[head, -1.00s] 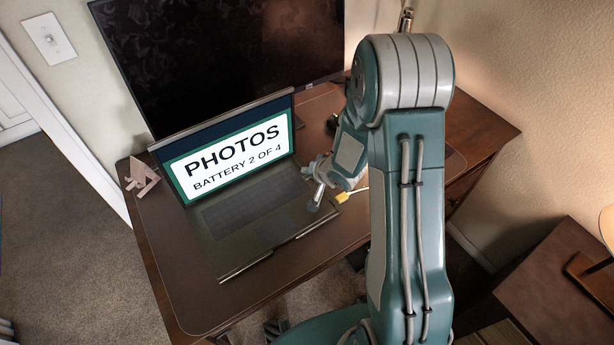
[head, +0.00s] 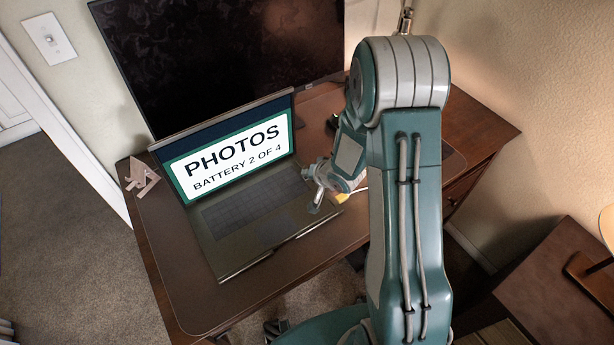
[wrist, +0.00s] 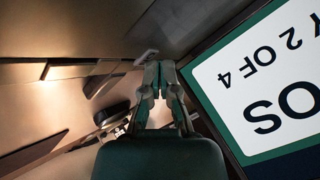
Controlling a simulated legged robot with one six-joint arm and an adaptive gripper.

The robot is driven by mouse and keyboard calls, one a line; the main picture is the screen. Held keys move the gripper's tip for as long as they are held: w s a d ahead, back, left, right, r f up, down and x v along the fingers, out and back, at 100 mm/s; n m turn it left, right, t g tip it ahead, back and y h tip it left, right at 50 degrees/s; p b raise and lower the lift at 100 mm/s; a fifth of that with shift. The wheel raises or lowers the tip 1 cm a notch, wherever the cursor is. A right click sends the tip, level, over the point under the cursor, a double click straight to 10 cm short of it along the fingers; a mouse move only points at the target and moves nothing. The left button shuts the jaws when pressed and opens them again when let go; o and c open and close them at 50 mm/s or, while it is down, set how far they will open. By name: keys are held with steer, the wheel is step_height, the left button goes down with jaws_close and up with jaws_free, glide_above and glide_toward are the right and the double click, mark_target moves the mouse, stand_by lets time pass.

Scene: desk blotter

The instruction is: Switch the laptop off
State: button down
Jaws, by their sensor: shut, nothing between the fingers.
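The laptop (head: 235,240) stands open on the desk blotter. Its lit screen (head: 230,160) reads PHOTOS, BATTERY 2 OF 4, in a green frame. Part of the screen also shows upside down in the wrist view (wrist: 265,85). The dark keyboard (head: 245,209) is bare. My gripper (head: 314,210) is shut and empty, pointing down at the right side of the laptop base. I cannot tell whether its tips touch the laptop. In the wrist view the closed fingertips (wrist: 158,65) are beside the screen edge. No power button can be made out.
A large dark monitor (head: 220,60) stands behind the laptop. A small wooden stand (head: 141,176) is left of it. A yellow-ended item (head: 342,197) lies by my gripper, partly hidden. The blotter (head: 185,285) is clear in front on the left.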

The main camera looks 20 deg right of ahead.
steer(key=shift+f, duration=0.35)
steer(key=shift+s+f, duration=0.3)
stand_by(0.8)
steer(key=shift+w+a+r, duration=0.1)
steer(key=shift+w+r, duration=0.1)
steer(key=shift+r, duration=0.7)
steer(key=shift+r, duration=2.6)
